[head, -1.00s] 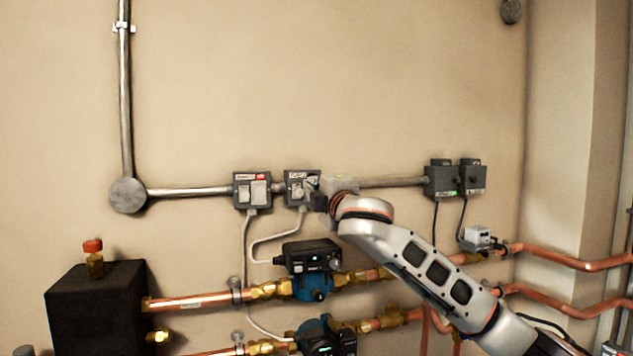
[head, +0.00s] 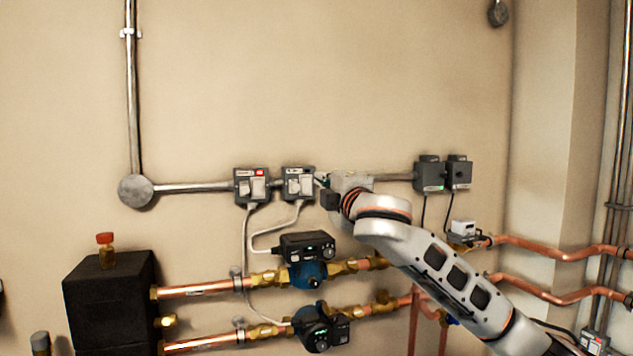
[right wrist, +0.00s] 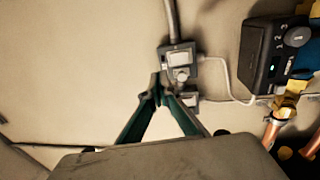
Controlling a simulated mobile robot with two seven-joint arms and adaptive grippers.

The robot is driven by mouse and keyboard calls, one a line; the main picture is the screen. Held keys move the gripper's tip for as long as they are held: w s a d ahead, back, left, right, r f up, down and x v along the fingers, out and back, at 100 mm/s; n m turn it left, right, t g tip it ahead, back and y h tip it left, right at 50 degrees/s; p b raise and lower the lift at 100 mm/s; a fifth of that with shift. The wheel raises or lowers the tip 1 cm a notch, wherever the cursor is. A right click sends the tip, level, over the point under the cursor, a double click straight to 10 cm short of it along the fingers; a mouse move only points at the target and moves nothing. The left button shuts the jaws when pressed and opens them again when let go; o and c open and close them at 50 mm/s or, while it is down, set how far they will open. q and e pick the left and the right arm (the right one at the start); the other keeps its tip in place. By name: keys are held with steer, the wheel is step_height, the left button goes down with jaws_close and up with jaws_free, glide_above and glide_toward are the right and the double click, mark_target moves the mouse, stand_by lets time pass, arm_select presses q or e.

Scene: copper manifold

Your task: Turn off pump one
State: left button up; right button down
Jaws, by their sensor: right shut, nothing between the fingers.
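Two grey switch boxes are on the wall in the head view, the left one (head: 252,186) with a small red mark on its label and the right one (head: 299,183). Their labels are too small to read. A cable runs down from each toward the upper pump (head: 308,262) and lower pump (head: 321,327). My right gripper (head: 321,182) is just right of the right box. In the right wrist view its fingers (right wrist: 162,90) meet at the tips, empty, beside one switch box (right wrist: 180,56) and partly over another (right wrist: 189,99). Contact cannot be told. My left gripper is out of view.
Two more dark boxes (head: 443,174) are on the conduit at the right. Copper pipes (head: 205,290) run below, from a black tank (head: 108,300) at the left. The wall above the conduit is clear.

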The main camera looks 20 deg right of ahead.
steer(key=s, duration=0.5)
steer(key=shift+d+r, duration=0.15)
steer(key=shift+r, duration=0.2)
steer(key=w+a+f+m+g+y, duration=0.1)
steer(key=a+f+g, duration=0.1)
steer(key=f, duration=1)
steer(key=a+f+m+g+y, duration=0.1)
steer(key=a+f+m+y, duration=0.15)
steer(key=f, duration=0.95)
steer(key=s+a+f+m+g, duration=0.1)
steer(key=s+f, duration=0.2)
steer(key=f, duration=0.7)
steer(key=s+a+f+m+g, duration=0.1)
steer(key=s+f+m, duration=0.15)
steer(key=f, duration=0.75)
steer(key=s+d+f+m+g+h, duration=0.1)
steer(key=s+f+m, duration=0.6)
steer(key=s+f, duration=2)
steer(key=s+d+g, duration=0.1)
steer(key=s+g, duration=0.1)
steer(key=s, duration=0.1)
steer(key=shift+f+g, duration=0.3)
steer(key=shift+f, duration=0.05)
